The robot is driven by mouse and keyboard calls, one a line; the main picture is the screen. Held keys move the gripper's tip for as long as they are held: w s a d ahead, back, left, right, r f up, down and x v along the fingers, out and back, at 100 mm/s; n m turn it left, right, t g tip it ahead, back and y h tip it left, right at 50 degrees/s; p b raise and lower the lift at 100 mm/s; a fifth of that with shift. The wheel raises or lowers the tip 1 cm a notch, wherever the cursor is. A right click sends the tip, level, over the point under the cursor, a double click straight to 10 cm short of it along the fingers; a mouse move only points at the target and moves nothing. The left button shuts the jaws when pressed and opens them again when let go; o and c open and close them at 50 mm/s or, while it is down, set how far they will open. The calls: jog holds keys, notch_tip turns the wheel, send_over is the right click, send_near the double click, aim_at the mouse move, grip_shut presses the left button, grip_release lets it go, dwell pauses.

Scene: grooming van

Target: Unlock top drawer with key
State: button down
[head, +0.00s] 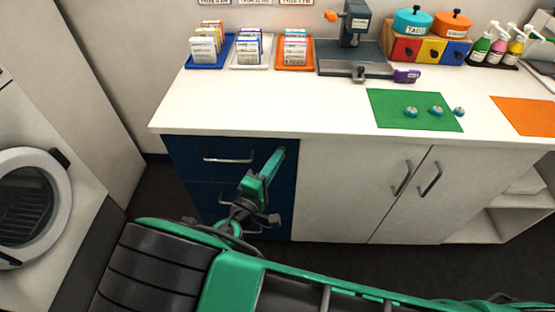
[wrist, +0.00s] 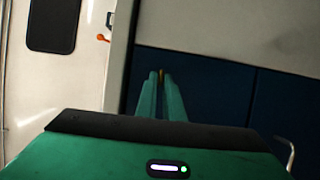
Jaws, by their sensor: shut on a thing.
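The dark blue top drawer (head: 190,148) is at the left end of the counter, with a silver bar handle (head: 229,160); it looks closed. My gripper (head: 279,154) is at the drawer's upper right corner, just under the counter edge. In the wrist view my gripper (wrist: 161,84) has its green fingers close together on a small brass key (wrist: 161,74), whose end shows between the fingertips. The tip points at the blue drawer front (wrist: 205,88). The lock is hidden, and I cannot tell whether the key is in it or just before it.
The white counter (head: 290,105) overhangs the drawers. Card trays, a grey device (head: 354,55), a purple item (head: 406,76) and a green mat (head: 390,112) with small teal-topped items lie on it. White cupboard doors (head: 340,190) stand right, a washer (head: 30,205) left.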

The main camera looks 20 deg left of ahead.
jog(key=shift+s+a+f, duration=0.1)
jog(key=shift+f, duration=0.05)
jog(key=c, duration=1.9)
grip_release()
jog(key=shift+o, duration=0.2)
jog(key=s+a, duration=0.1)
jog(key=s, duration=0.9)
jog(key=shift+s+a, duration=0.25)
jog(key=shift+a, duration=0.05)
